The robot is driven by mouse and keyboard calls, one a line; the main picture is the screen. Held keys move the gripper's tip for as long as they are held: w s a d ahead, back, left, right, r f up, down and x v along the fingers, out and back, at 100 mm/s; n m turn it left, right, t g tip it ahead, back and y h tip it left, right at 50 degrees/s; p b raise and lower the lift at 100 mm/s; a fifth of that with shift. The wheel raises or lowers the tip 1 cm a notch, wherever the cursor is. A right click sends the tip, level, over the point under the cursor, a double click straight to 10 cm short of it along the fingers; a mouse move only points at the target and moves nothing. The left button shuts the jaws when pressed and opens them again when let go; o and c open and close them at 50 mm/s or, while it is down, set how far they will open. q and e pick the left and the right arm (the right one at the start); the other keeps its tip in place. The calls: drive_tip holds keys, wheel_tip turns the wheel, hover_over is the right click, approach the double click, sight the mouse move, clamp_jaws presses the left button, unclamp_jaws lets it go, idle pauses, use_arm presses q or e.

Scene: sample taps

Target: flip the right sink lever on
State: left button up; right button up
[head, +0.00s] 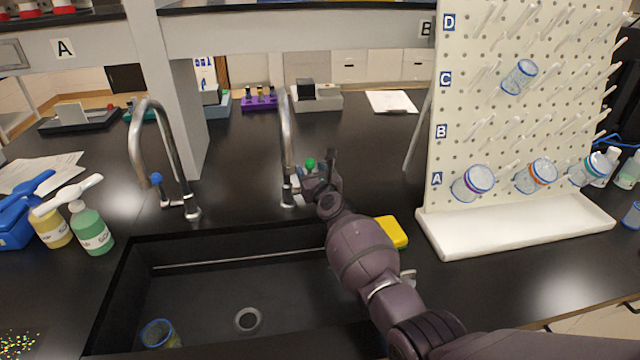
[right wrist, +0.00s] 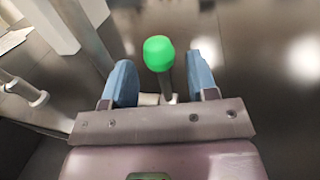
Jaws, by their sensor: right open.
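The right sink lever has a green knob (head: 310,164) and stands beside the base of the right tap (head: 287,150), behind the black sink (head: 205,290). In the right wrist view the green knob (right wrist: 159,54) stands upright on its grey stem between my two blue-grey fingers. My right gripper (head: 322,168) is open around the lever, with a finger on each side and gaps showing; it is not shut on it. The left tap (head: 160,160) has a blue-knobbed lever (head: 157,180). My left gripper is not in view.
A yellow sponge (head: 391,232) lies right of the sink, near my right forearm. A white pegboard (head: 520,120) with hanging glassware stands on the right. Green and yellow bottles (head: 91,230) stand left of the sink. A glass beaker (head: 160,334) is in the sink.

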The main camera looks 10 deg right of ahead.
drive_tip(key=s, duration=0.1)
drive_tip(key=s+p, duration=0.2)
drive_tip(key=shift+s+d+r, duration=0.15)
drive_tip(key=shift+s+d, duration=0.2)
drive_tip(key=p, duration=0.2)
approach(311, 170)
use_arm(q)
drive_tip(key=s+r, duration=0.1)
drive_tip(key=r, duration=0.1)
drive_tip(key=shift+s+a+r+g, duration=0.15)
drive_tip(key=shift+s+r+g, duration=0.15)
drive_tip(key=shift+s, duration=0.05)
use_arm(e)
drive_tip(key=shift+s+a, duration=0.1)
drive_tip(key=shift+s, duration=0.35)
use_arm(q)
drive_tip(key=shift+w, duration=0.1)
use_arm(e)
drive_tip(key=shift+w, duration=0.1)
